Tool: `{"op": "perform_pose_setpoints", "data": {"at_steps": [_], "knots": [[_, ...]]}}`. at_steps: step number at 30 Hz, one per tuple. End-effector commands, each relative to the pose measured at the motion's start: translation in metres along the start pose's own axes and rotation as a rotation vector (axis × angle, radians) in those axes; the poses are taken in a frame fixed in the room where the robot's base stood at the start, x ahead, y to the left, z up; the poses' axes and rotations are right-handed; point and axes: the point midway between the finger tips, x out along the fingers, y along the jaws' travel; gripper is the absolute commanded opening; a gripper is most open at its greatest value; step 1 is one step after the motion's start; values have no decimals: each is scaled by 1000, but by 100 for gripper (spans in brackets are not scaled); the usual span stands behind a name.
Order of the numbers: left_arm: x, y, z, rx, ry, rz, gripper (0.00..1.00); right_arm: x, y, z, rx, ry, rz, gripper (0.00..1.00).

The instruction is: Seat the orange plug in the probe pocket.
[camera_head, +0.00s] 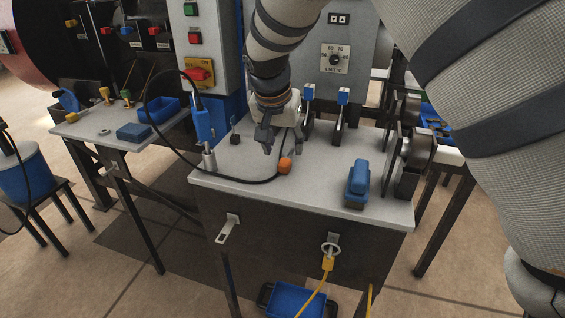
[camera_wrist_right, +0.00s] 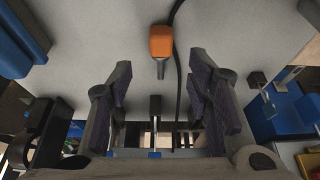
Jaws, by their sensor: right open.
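The orange plug (camera_head: 285,166) lies on the grey table top, near a black cable. In the right wrist view, the plug (camera_wrist_right: 161,42) has a short grey pin pointing toward my gripper and lies beyond the fingertips. My right gripper (camera_head: 267,140) is above the table, just behind and left of the plug. Its fingers (camera_wrist_right: 160,85) are spread apart with nothing between them. I cannot tell which part is the probe pocket. My left gripper is not in view.
A blue block-shaped part (camera_head: 358,181) stands at the table's front right. Two blue-topped levers (camera_head: 342,97) stand at the back. A small black block (camera_head: 235,138) stands at left. The black cable (camera_head: 235,180) loops along the left front.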

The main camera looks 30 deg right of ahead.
Motion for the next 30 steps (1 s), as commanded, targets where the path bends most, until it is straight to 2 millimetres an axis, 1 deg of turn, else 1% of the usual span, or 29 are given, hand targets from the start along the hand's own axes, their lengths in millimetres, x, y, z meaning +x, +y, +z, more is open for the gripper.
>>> {"op": "perform_pose_setpoints", "data": {"at_steps": [6, 9, 16, 22, 30], "knots": [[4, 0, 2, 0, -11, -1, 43, 40, -1, 4, -1, -2, 1, 46], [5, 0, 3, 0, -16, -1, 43, 52, -1, 3, -1, 0, 0, 46], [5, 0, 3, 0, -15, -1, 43, 52, -1, 2, 0, 3, -3, 46], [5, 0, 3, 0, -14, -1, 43, 52, -1, 2, 0, 3, -3, 0], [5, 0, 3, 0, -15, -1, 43, 52, -1, 2, -1, 3, -3, 0]]}}
